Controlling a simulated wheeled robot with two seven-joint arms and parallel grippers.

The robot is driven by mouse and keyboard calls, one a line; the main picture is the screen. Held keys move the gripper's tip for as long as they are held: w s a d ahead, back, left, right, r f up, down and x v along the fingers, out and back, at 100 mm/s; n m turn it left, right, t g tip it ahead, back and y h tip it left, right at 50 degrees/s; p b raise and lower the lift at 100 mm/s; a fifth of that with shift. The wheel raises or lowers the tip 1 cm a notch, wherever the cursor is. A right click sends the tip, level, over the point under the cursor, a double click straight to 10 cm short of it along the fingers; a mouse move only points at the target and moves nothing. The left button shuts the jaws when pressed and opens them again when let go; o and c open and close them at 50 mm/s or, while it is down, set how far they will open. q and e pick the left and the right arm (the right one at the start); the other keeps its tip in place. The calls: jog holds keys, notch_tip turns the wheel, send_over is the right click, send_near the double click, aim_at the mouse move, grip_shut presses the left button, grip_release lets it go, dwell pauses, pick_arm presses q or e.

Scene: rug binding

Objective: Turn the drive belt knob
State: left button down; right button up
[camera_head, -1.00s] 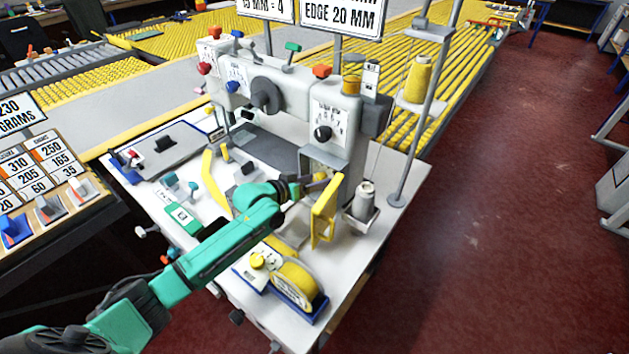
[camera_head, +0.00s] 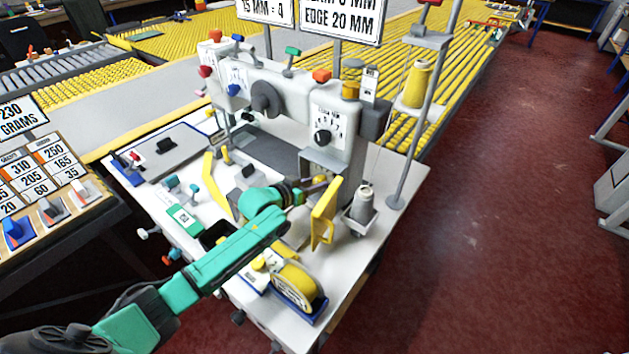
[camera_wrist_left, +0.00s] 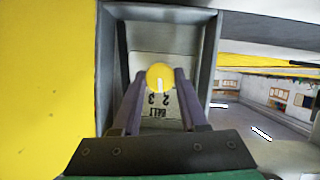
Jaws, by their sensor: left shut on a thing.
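The drive belt knob is a round yellow knob (camera_wrist_left: 159,77) with a white pointer line. It sits in a grey recess over a plate (camera_wrist_left: 162,103) marked "BELT" with digits 2 and 3 visible. In the head view the knob (camera_head: 320,180) is a small yellow spot inside the open box on the sewing machine (camera_head: 337,140). My left gripper (camera_wrist_left: 158,80) reaches into this recess, its two dark fingers shut on the knob from either side. In the head view my left gripper (camera_head: 314,184) is partly hidden by the box. My right gripper is not in view.
A yellow door (camera_head: 323,214) stands open beside the gripper. A grey thread cone (camera_head: 365,200) stands to its right. A yellow tape roll (camera_head: 295,283) lies in front. The recess walls (camera_wrist_left: 206,70) are close to the fingers.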

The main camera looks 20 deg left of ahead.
pick_arm(q)
jog(key=shift+d+m+y+p, duration=0.1)
jog(key=shift+m+y+p, duration=0.3)
jog(key=shift+m+y, duration=0.3)
jog(key=shift+m+t+y, duration=0.5)
jog(key=shift+m, duration=0.5)
jog(key=shift+c, duration=2.2)
grip_release()
jog(key=shift+s, duration=0.2)
jog(key=v, duration=1.4)
jog(key=shift+b, duration=0.4)
